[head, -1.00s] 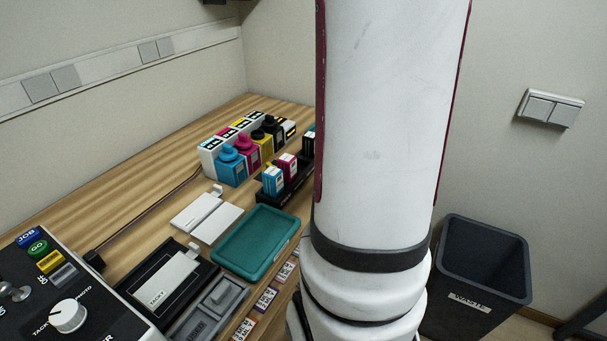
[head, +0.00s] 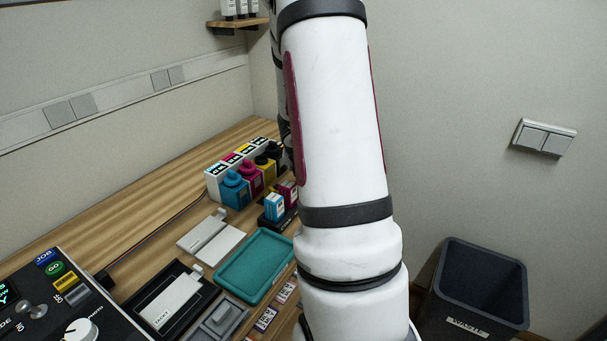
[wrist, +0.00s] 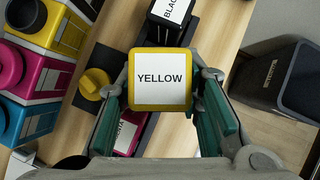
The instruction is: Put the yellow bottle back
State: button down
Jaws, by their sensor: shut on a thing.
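A yellow-edged block with a white label reading YELLOW (wrist: 160,78) sits between my gripper's teal fingers (wrist: 160,100) in the wrist view; they are shut on it. It looks like a cartridge, and I cannot tell whether its bottom touches the rack. A larger yellow bottle (wrist: 68,32) stands at the upper left, in the row of ink bottles, with a dark opening on top. It also shows in the head view (head: 266,171). A loose yellow cap (wrist: 92,84) lies on a dark strip beside it. My arm hides the gripper in the head view.
A dark rack holds cyan (head: 274,207) and magenta cartridges, and a BLACK cartridge (wrist: 173,12) stands beyond the held block. Cyan and magenta bottles (head: 235,190) stand by the yellow one. A teal tray (head: 253,268) and the waste bin (head: 472,285) are nearer.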

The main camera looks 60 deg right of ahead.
jog(key=shift+w+d+p, duration=0.25)
jog(key=shift+w+p, duration=0.1)
jog(key=shift+w, duration=0.4)
jog(key=shift+w+d+f, duration=0.1)
jog(key=shift+w+f, duration=0.15)
notch_tip(320, 180, down, 3)
jog(key=b, duration=0.3)
jog(key=shift+f+b, duration=0.1)
jog(key=shift+b, duration=0.3)
jog(key=shift+f, duration=0.1)
jog(key=c, duration=1.1)
grip_release()
